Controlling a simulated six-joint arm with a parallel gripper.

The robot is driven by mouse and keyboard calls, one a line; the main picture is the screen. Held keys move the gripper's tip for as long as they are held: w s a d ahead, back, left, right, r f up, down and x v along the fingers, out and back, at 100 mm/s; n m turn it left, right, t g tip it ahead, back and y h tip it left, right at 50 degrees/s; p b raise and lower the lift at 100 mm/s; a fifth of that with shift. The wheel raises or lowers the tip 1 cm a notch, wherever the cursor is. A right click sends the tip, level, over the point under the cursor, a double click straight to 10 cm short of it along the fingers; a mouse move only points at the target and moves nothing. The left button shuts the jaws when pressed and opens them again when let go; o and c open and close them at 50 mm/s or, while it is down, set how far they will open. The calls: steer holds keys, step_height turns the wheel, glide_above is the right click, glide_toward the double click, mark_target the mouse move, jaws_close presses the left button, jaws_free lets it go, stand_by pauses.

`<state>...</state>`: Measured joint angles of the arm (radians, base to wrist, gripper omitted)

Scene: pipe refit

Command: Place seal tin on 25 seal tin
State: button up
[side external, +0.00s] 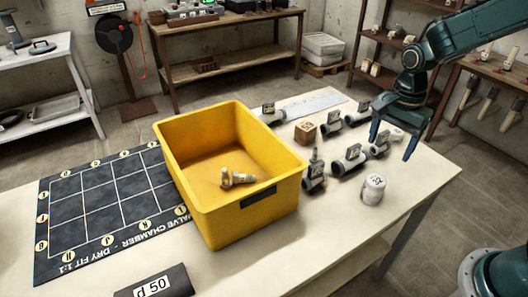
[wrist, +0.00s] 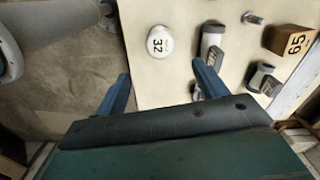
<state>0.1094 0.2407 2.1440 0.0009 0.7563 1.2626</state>
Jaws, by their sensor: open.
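A white round tin marked 32 (side external: 373,189) stands upright on the table near its right edge. It also shows in the wrist view (wrist: 160,42), ahead of the fingers and roughly midway between them. My gripper (side external: 392,145) is open and empty above the table's right side, behind the 32 tin and apart from it. In the wrist view its two blue fingers (wrist: 162,88) are spread wide. I cannot make out a tin marked 25 in either view. Some small parts are partly hidden behind my fingers.
Grey pipe fittings with labels (side external: 350,160) stand left of my gripper, near a brown block marked 65 (side external: 305,132). A yellow crate (side external: 216,216) holds a fitting (side external: 237,178). A black grid mat (side external: 60,250) lies at left.

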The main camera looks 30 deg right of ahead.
stand_by(0.4)
steer(key=s+a+r+n+t, duration=0.2)
steer(key=s+r+n, duration=0.5)
steer(key=s+n, duration=0.1)
steer(key=s+a+r+n+t, duration=0.2)
steer(key=s+r+n+t, duration=0.1)
steer(key=s+r+n, duration=0.4)
steer(key=shift+s+r+n+t, duration=0.15)
steer(key=shift+s+n+t, duration=0.2)
steer(key=shift+s, duration=0.75)
